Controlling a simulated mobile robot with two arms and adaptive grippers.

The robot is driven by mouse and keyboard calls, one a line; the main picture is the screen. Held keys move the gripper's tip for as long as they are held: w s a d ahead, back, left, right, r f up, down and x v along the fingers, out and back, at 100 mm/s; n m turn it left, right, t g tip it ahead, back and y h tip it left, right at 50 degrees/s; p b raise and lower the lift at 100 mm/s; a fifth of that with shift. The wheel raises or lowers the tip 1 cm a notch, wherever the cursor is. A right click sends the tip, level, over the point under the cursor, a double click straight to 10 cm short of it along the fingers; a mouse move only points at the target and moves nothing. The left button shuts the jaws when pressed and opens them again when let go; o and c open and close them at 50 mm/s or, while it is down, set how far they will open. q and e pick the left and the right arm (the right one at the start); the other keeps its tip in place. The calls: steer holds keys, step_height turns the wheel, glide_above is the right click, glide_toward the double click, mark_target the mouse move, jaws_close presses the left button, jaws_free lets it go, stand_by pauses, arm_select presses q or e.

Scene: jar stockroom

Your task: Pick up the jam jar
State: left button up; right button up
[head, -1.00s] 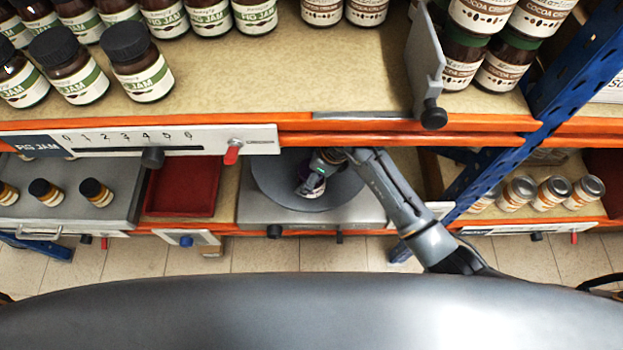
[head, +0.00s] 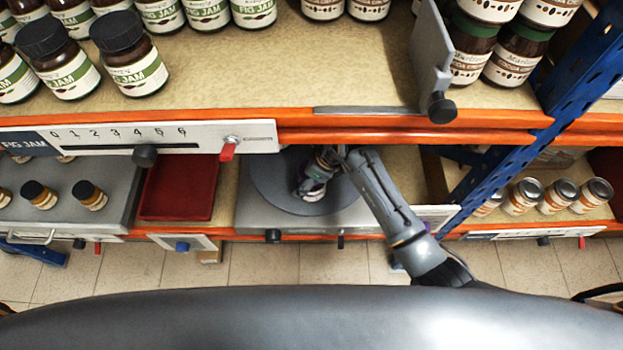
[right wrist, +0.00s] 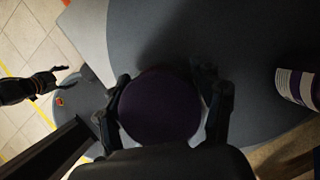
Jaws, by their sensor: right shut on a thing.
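The jam jar (head: 313,191), with a white and purple label, is low in the middle of the head view, at the grey turntable. Its dark purple lid (right wrist: 158,105) fills the middle of the right wrist view. My right gripper (head: 318,178) is shut on this jar, with a finger on each side of the lid in the wrist view. I cannot tell whether the jar's base touches the turntable. My left gripper (right wrist: 58,82) is at the left of the right wrist view, empty, fingers apart, far from the jar. It is not in the head view.
The round grey turntable (head: 270,190) sits under an orange-edged upper shelf (head: 400,137). Another jar with a purple label (right wrist: 296,86) stands at the right of the wrist view. A red tray (head: 180,188) and small jars are left; fig jam jars (head: 130,55) stand above.

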steer(key=shift+r, duration=0.15)
steer(key=shift+r, duration=0.25)
steer(key=s, duration=1.8)
steer(key=shift+r+b, duration=0.3)
steer(key=shift+r, duration=0.1)
